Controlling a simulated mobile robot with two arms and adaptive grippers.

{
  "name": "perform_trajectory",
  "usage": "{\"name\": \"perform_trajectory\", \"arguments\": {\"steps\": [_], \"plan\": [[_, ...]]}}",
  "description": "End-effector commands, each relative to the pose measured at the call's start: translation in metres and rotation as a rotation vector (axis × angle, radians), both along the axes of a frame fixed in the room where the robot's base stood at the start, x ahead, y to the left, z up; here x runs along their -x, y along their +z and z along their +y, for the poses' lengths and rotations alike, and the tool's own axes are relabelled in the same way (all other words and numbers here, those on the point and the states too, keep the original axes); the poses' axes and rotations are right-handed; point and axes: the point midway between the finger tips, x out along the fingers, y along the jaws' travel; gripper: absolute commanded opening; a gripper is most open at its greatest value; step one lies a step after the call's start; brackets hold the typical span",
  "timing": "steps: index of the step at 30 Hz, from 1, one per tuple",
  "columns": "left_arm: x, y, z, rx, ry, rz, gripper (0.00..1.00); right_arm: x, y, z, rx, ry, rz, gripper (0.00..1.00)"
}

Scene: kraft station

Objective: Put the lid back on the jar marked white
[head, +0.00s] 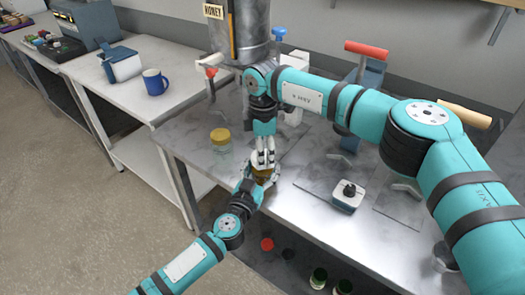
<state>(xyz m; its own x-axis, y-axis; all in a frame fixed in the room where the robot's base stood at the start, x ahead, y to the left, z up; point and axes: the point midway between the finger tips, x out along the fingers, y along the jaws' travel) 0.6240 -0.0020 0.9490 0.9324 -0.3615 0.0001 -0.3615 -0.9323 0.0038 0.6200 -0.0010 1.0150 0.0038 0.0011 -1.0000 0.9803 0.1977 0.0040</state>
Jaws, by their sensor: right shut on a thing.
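My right gripper (263,163) points down over the steel table's front edge, shut on a small brown-gold thing (262,174) that looks like a lid. The fingers hide much of it. My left gripper (254,184) comes up from below, right at the same thing. Whether it holds a jar there is hidden. A clear glass jar (221,150) with a yellow-gold lid (220,135) stands upright on the table, left of my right gripper. No "white" mark is readable on any jar.
A steel tank marked HONEY (237,40) stands behind my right arm. Several jars sit on the lower shelf.

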Motion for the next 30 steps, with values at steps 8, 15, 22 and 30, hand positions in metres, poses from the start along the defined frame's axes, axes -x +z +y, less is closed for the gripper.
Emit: {"name": "perform_trajectory", "arguments": {"steps": [8, 15, 22, 30], "plan": [[0.0007, -0.0014, -0.0004, -0.002, -0.001, 0.002, 0.00, 0.0003, 0.0017, 0.0019, 0.001, -0.534, -0.006, 0.40], [0.0008, -0.0016, -0.0007, -0.002, -0.002, 0.002, 0.00, 0.0014, 0.0006, 0.0023, 0.000, -0.771, -0.003, 0.40], [0.0008, -0.0016, -0.0009, -0.002, -0.002, 0.002, 0.00, 0.0009, 0.0004, 0.0018, -0.003, -0.809, -0.001, 0.40], [0.0009, -0.0015, -0.0010, -0.001, -0.003, 0.003, 0.00, 0.0006, 0.0004, 0.0012, -0.002, -0.808, -0.001, 0.70]]}}
